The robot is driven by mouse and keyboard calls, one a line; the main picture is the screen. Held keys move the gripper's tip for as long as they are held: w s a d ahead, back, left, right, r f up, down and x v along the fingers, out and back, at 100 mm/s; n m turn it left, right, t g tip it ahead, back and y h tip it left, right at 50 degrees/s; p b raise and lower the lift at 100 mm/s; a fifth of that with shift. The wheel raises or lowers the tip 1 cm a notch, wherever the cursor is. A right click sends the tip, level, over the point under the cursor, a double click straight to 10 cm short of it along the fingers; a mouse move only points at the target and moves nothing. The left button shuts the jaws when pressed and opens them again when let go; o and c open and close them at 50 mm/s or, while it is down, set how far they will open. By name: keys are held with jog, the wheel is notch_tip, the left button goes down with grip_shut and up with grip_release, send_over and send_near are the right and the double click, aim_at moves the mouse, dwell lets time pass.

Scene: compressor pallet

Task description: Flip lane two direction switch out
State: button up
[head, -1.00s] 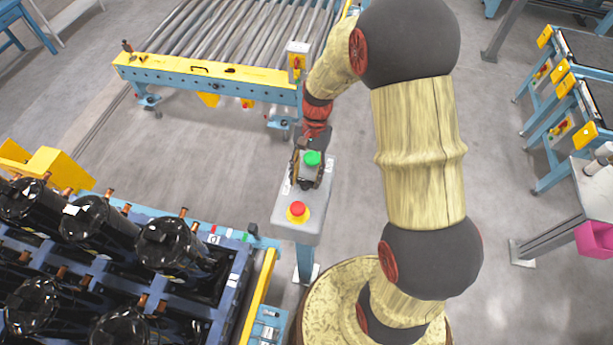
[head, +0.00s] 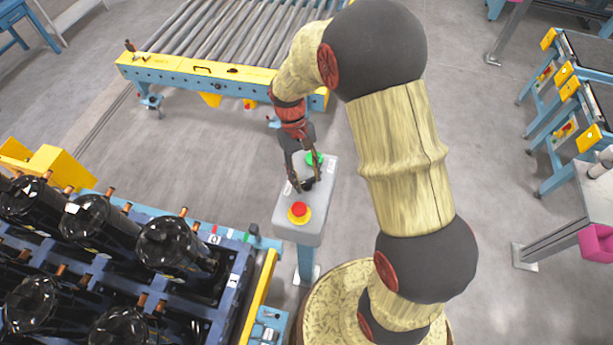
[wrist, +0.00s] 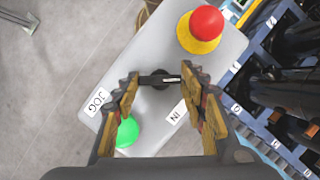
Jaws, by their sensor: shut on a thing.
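The direction switch is a black knob with a white mark on a grey control box (head: 310,222). In the wrist view the knob (wrist: 160,79) lies as a short dark bar between my fingertips, its white mark towards the right finger. My gripper (head: 307,185) is shut on the knob from above, its fingers at both ends of the bar. In the wrist view, an "IN" label (wrist: 178,112) is below right of the knob and a "JOG" label (wrist: 97,102) is at lower left. I see no readable "OUT" label.
A red button on a yellow base (head: 298,211) is at the box's near end. A green button (head: 314,159) is just behind my fingers. A blue rack of black compressors (head: 175,243) stands to the left. A roller conveyor (head: 205,75) is behind.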

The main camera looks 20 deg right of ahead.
jog(key=shift+n, duration=0.5)
jog(key=o, duration=1.2)
jog(key=v, duration=1.2)
jog(key=shift+a, duration=0.25)
jog(key=shift+s, duration=0.1)
